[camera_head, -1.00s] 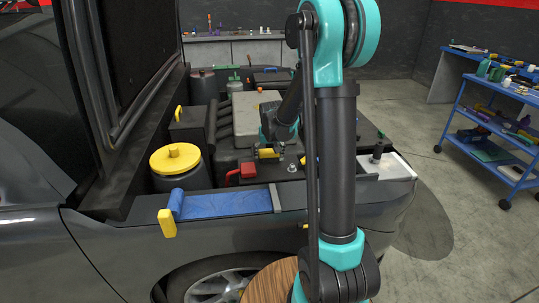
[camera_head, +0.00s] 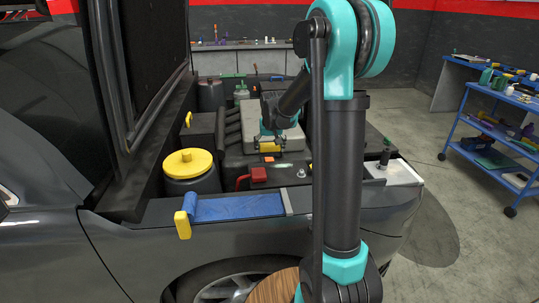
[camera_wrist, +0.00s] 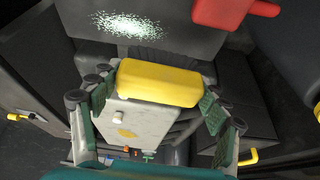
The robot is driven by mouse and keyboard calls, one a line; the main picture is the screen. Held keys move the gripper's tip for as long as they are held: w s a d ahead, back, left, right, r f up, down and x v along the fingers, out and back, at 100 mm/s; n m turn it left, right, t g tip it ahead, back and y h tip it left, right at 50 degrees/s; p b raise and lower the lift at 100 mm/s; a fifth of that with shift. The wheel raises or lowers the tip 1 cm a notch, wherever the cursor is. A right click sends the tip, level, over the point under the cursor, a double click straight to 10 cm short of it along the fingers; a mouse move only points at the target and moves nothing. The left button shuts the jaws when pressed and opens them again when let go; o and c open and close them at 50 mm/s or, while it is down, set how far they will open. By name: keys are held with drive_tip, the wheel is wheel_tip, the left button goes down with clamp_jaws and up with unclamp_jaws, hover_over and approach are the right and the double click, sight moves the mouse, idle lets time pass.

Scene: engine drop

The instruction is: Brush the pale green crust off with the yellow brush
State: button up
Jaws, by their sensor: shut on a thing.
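My gripper (camera_wrist: 158,92) is shut on the yellow brush (camera_wrist: 160,83), its green pads at either end of the block. Dark bristles show along the brush's far side in the wrist view. The pale green crust (camera_wrist: 130,24) is a speckled patch on a dark surface, above the brush in that view, with a gap between them in the picture. I cannot tell the brush's height over the surface. In the head view my gripper (camera_head: 272,138) and the brush (camera_head: 269,147) are over the engine bay.
A red part (camera_wrist: 225,12) lies close to the crust; a red clamp-like piece (camera_head: 258,174) shows in the head view. A pale engine cover (camera_head: 262,112) stands behind the brush. A yellow cap (camera_head: 190,163) and a blue cloth (camera_head: 240,206) are at the near left.

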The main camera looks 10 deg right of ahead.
drive_tip(key=shift+r, duration=1.05)
drive_tip(key=shift+f, duration=0.1)
